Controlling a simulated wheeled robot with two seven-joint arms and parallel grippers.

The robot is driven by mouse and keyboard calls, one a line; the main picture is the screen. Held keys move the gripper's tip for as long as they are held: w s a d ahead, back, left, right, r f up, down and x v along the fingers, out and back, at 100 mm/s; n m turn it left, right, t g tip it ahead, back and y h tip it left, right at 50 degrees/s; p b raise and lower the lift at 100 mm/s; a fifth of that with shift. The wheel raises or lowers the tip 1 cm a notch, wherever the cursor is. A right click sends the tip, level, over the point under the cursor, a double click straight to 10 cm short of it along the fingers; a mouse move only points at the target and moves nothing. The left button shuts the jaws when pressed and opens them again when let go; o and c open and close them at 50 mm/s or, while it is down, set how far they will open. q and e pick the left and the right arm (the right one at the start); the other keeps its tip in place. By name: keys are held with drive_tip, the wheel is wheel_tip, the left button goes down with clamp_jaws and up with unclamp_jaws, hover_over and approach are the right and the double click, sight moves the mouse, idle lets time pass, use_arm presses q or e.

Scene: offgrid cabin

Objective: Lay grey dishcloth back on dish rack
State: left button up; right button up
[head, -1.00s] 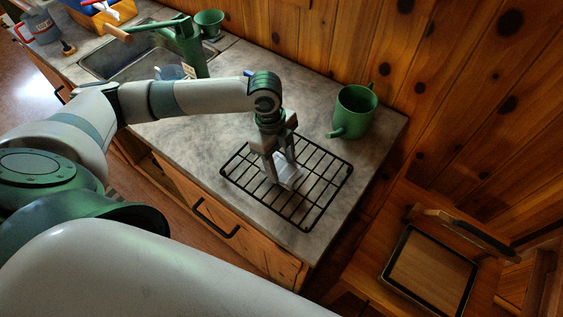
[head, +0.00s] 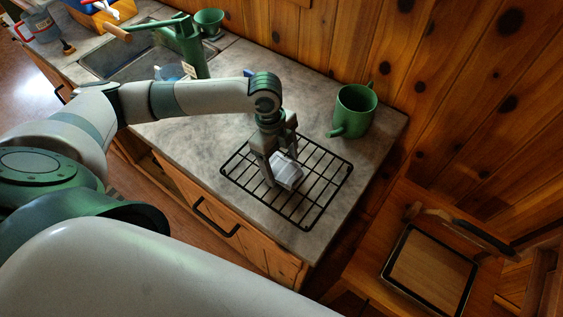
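The grey dishcloth (head: 287,172) is a small, pale, folded piece lying on the black wire dish rack (head: 322,203), near the rack's middle left. The rack lies flat on the grey countertop. My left gripper (head: 280,165) points down over the rack, right at the cloth. Its fingers are spread apart, one on the near left side of the cloth and one behind it. They partly hide the cloth's edges, and I cannot tell whether they touch it. My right gripper is out of view.
A green mug (head: 355,110) stands just behind the rack, close to the plank wall. A framed wooden tray (head: 430,272) is at the lower right.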

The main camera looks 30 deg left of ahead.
use_arm(q)
drive_tip(key=a+r+b, duration=0.3)
drive_tip(key=r+b, duration=0.1)
drive_tip(key=r, duration=1.3)
drive_tip(key=shift+w, duration=0.25)
drive_tip(key=shift+s, duration=0.1)
